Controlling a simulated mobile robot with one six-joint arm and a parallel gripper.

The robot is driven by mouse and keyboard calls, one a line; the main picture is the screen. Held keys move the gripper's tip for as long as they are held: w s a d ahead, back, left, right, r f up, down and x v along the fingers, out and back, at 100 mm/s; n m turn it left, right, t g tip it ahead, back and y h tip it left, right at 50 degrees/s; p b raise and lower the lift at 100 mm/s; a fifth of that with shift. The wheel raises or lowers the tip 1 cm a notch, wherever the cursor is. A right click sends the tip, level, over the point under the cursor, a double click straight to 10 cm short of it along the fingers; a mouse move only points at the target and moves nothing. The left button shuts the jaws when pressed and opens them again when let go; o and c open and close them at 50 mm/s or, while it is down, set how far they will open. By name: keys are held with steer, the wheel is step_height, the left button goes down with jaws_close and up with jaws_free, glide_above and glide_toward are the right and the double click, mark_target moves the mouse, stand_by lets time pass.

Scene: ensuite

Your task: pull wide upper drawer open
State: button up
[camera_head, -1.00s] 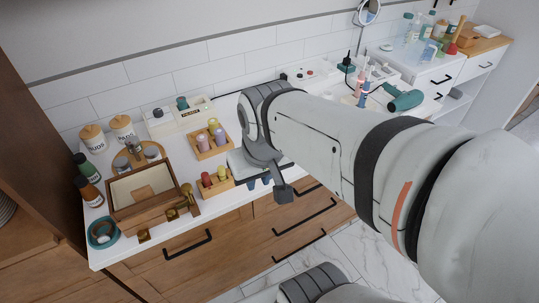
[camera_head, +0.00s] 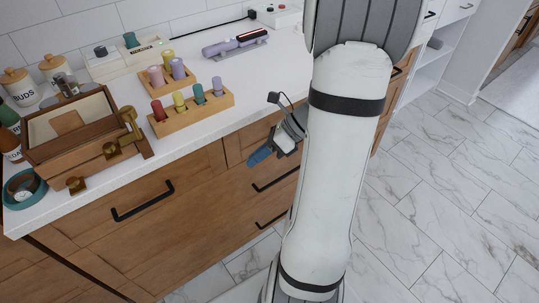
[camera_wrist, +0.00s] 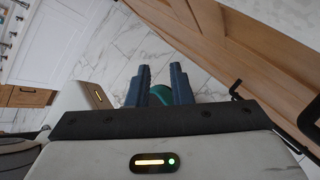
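The wooden cabinet has a wide upper drawer front (camera_head: 105,232) at left with a black bar handle (camera_head: 143,200); it looks closed. To its right are narrower drawer fronts with black handles (camera_head: 275,180), partly hidden by my arm. My gripper (camera_head: 257,157), with blue fingertips, hangs in front of the right-hand fronts, beside the counter edge and right of the wide drawer's handle. In the wrist view its fingers (camera_wrist: 158,88) are apart, with no handle between them. Black handles (camera_wrist: 306,122) show at the right there, apart from the fingers.
The white counter (camera_head: 200,135) holds a wooden box (camera_head: 75,130), nail-polish racks (camera_head: 190,110) and a purple styling tool (camera_head: 235,43). Marble floor (camera_head: 440,200) is clear at right.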

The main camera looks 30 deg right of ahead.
steer(key=d+f+m+t+h+b, duration=0.1)
steer(key=d+f+m+t+b, duration=0.5)
steer(key=d+f+m, duration=0.5)
steer(key=d+f+m+t+h+b, duration=0.1)
steer(key=d+f+m+t+b, duration=0.55)
steer(key=f+m, duration=0.55)
steer(key=shift+n+g, duration=0.65)
steer(key=shift+n, duration=0.05)
steer(key=shift+w+a+f+b, duration=0.3)
steer(key=shift+w+b, duration=0.2)
steer(key=shift+w, duration=0.55)
steer(key=shift+w+a+f+b, duration=0.3)
steer(key=shift+w+b, duration=0.25)
steer(key=shift+w, duration=0.55)
steer(key=shift+w+a+f+b, duration=0.2)
steer(key=shift+w+f+b, duration=0.25)
steer(key=shift+w, duration=0.6)
steer(key=shift+r, duration=0.1)
steer(key=shift+c, duration=0.3)
jaws_close()
